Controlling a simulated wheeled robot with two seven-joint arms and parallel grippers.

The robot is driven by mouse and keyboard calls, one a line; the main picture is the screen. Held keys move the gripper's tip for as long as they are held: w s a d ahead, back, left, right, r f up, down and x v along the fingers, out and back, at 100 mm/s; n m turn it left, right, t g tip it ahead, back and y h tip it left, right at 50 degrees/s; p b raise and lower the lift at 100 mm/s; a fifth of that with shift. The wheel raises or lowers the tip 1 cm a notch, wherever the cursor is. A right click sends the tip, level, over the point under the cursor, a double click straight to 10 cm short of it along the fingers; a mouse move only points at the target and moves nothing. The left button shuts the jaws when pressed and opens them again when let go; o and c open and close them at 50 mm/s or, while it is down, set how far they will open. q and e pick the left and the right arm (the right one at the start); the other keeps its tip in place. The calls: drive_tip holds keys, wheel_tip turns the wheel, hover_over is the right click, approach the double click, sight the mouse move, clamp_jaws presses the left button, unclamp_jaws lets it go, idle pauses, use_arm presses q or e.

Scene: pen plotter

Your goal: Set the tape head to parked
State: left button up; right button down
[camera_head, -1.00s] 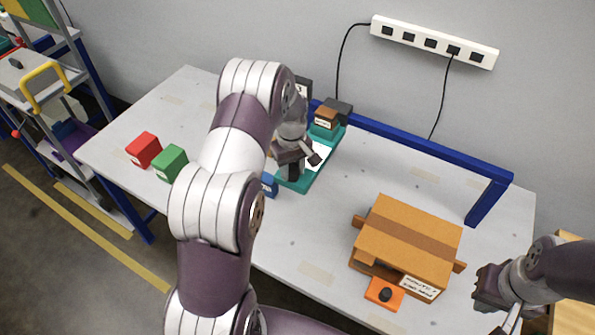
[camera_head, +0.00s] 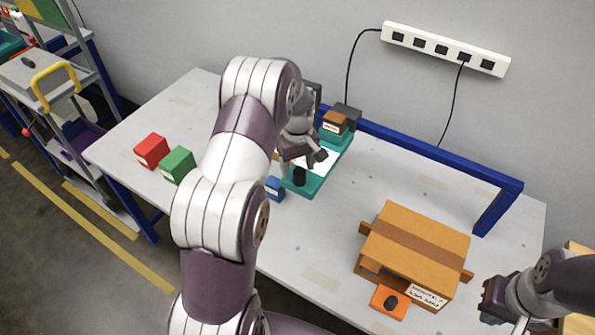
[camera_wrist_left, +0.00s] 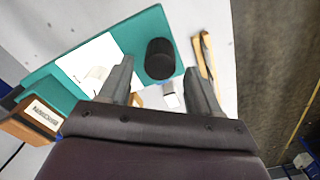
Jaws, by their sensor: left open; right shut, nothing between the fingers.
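A teal plotter (camera_head: 308,186) with a white sheet (camera_wrist_left: 92,62) and a black knob (camera_head: 299,177) stands on the table; the knob (camera_wrist_left: 160,58) is upright in the left wrist view. My left gripper (camera_head: 308,155) is open above the plotter, its fingers apart and empty, clear of the knob. A brown carton-shaped unit (camera_head: 420,240) sits at the right, with an orange block (camera_head: 388,302) bearing a black knob at its front. I cannot tell which part is the tape head, and the labels are unreadable. My right gripper (camera_head: 492,302) is shut and empty, right of the brown unit.
Red (camera_head: 151,151) and green (camera_head: 178,165) blocks lie left of my left arm; a blue block (camera_head: 274,188) is beside the plotter. A blue rail (camera_head: 420,148) spans the table's back. The table between plotter and brown unit is clear.

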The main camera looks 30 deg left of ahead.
use_arm(q)
wheel_tip(320, 180, up, 4)
drive_tip(key=shift+a+r+b, duration=0.15)
drive_tip(key=shift+r+b, duration=0.1)
drive_tip(key=shift+b, duration=0.45)
wheel_tip(320, 180, up, 6)
drive_tip(key=p, duration=0.3)
drive_tip(key=shift+f, duration=0.1)
use_arm(e)
drive_tip(key=shift+r, duration=0.5)
use_arm(q)
drive_tip(key=shift+a, duration=0.1)
drive_tip(key=s+d+f+m+b, duration=0.3)
drive_tip(key=s+d+m, duration=0.2)
drive_tip(key=s, duration=0.5)
drive_tip(key=s+d+f+m+t+b, duration=0.1)
drive_tip(key=s+d+f+m+b, duration=0.2)
drive_tip(key=s+d+m, duration=0.3)
drive_tip(key=s+d+f, duration=0.1)
drive_tip(key=s, duration=0.2)
drive_tip(key=shift+s+d, duration=0.35)
use_arm(e)
wheel_tip(320, 180, down, 6)
drive_tip(key=shift+f, duration=0.15)
